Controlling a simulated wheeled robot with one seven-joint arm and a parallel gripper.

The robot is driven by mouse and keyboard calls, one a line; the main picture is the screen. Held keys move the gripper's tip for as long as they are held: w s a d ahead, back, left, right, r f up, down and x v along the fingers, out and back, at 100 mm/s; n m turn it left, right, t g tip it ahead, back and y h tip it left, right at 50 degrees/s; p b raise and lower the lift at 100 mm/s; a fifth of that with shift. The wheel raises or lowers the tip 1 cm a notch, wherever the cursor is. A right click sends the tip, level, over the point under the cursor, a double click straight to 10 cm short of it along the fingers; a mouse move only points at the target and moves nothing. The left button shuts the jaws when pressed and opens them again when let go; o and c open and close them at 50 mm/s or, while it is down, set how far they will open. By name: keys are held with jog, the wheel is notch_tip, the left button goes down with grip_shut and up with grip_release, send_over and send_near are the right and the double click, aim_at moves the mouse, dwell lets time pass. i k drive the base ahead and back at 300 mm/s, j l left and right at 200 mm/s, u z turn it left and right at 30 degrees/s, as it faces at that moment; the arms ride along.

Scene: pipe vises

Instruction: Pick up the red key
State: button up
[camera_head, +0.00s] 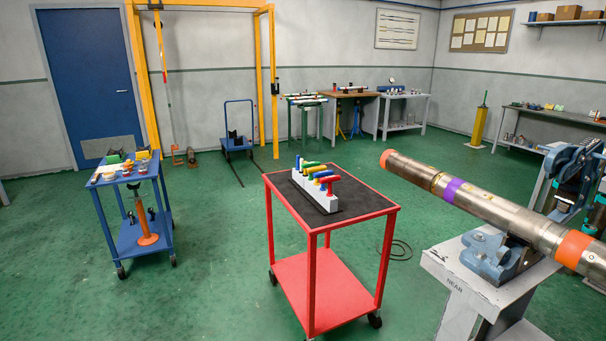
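The red key (330,178) has a T-shaped handle and stands upright at the near right end of a white block (318,196). The block lies on the black top of a red cart (357,208) in the middle of the room. Several other keys with blue, green and yellow handles stand in a row behind the red one, close together. The red key's lower part is hard to make out at this size. My gripper is not in view.
A long metal pipe (493,208) with orange and purple bands rests in a vise on a grey stand (452,272) at right. A blue cart (133,226) with small items stands at left. Green floor is clear between the carts. A dark cable loop (401,250) lies right of the red cart.

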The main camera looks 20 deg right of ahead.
aim_at(328, 179)
jog(key=i+l+u, duration=0.1)
jog(key=i, duration=0.7)
jog(key=i+l+u, duration=0.1)
jog(key=i, duration=0.65)
